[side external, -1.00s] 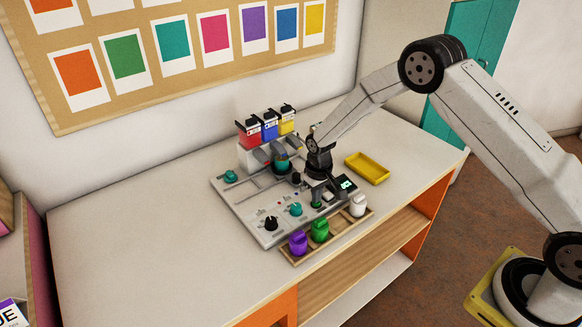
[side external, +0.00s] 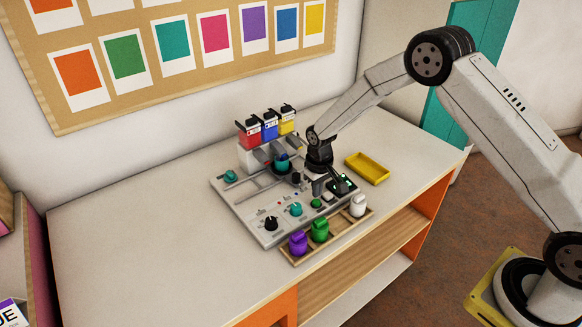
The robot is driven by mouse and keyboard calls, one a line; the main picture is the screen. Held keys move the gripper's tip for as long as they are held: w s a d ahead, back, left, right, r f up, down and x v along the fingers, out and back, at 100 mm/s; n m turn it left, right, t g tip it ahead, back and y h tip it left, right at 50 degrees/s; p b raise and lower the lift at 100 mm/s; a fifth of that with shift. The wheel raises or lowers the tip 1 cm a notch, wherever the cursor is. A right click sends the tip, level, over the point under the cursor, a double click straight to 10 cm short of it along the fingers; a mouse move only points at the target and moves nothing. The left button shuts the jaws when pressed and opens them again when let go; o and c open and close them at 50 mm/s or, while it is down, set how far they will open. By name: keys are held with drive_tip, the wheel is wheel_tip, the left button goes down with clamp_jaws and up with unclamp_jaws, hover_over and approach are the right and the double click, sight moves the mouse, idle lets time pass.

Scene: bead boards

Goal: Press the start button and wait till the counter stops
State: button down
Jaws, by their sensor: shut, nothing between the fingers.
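The grey bead board (side external: 252,222) lies on the white table. A green round button (side external: 316,203) shows near its front right; I take it for the start button. My gripper (side external: 327,193) is shut and empty, pointing down just behind and right of this button, apart from it as far as I can see. The counter (side external: 346,182) is a dark display right of the button. My gripper partly covers it, and its digits cannot be read. A teal cup-like thing (side external: 282,161) stands under the dispensers.
Red (side external: 249,131), blue (side external: 268,128) and yellow (side external: 287,121) dispensers stand at the back. A wooden tray (side external: 338,229) in front holds purple, green and white pieces. A yellow tray (side external: 367,169) lies to the right. The table's left side is clear.

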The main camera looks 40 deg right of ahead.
sight(319, 203)
drive_tip(key=shift+r, duration=2.25)
drive_tip(key=shift+r, duration=0.1)
drive_tip(key=s+r+t, duration=0.1)
drive_tip(key=s+r, duration=0.4)
drive_tip(key=s, duration=0.6)
drive_tip(key=s+r+t, duration=0.1)
drive_tip(key=s+r, duration=0.4)
drive_tip(key=s, duration=0.6)
drive_tip(key=shift+s+d+r+t, duration=0.2)
drive_tip(key=shift+s+d+t, duration=0.1)
drive_tip(key=shift+s+d, duration=0.1)
